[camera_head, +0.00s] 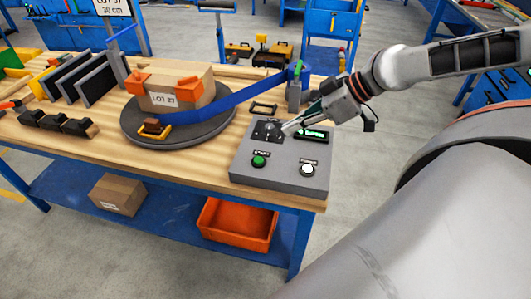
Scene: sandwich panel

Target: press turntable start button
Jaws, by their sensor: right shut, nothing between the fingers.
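A grey control box (281,182) sits at the right front of the wooden bench. On its top are a green button (259,161) at the front left and a white button (307,169) at the front right. A dark dial area (268,129) and a lit green display (312,133) are at its back. My right gripper (285,128) is shut and empty, its tips over the back of the box near the dial, behind both buttons. I cannot tell whether the tips touch the dial. The round dark turntable (180,140) is left of the box. My left gripper is not in view.
A carton (175,88) labelled LOT 27 with orange corner pieces stands on the turntable. A blue strap (225,100) runs from it to a post (295,90) behind the control box. Dark panels (95,80) stand at the left. An orange bin (237,224) is on the lower shelf.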

